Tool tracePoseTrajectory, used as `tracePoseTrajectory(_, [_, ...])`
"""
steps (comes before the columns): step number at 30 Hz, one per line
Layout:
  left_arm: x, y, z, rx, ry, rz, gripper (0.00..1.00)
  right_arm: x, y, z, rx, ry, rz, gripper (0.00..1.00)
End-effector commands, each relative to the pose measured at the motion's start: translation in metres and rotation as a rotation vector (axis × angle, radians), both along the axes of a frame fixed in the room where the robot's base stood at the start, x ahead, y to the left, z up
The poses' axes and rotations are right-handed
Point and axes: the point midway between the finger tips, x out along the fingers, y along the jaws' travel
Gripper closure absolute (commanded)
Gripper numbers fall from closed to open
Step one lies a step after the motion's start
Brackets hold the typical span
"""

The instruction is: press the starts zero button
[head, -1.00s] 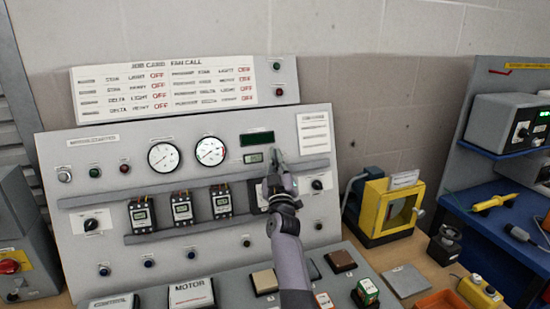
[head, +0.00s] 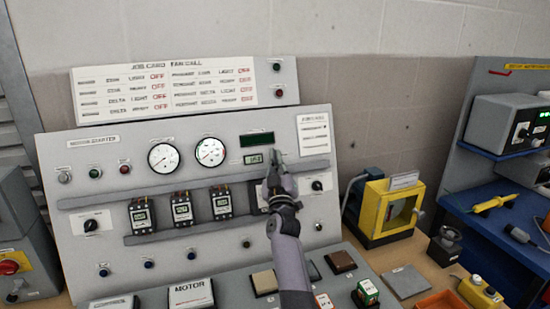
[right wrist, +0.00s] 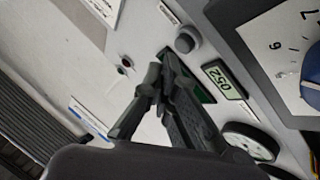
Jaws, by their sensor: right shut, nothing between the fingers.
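The motor starter panel (head: 90,182) stands tilted at the back of the bench. Its small counter display (head: 253,159) sits below a dark green display (head: 257,139). In the right wrist view the counter (right wrist: 226,81) reads 052, and a round grey button (right wrist: 185,40) sits beside it near a small label (right wrist: 170,12) I cannot read. My right gripper (head: 275,153) is shut and empty, in front of the panel just right of the counter, hiding the button in the head view. In the wrist view its fingertips (right wrist: 163,65) are close to the button; I cannot tell whether they touch it. My left gripper is not in view.
Two round gauges (head: 163,156) and several contactors (head: 182,210) are left of my right arm. A shelf rail (head: 100,198) runs below the gauges. A yellow box (head: 388,208) stands to the right, and a blue bench (head: 485,222) lies beyond it.

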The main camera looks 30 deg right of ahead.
Motion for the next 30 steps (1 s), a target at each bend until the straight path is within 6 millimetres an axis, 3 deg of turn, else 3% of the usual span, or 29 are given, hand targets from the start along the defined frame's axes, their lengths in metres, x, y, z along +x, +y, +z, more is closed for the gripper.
tracePoseTrajectory(30, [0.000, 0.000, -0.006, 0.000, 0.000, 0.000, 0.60, 0.011, -0.003, -0.004, 0.000, 0.000, 0.000, 1.00])
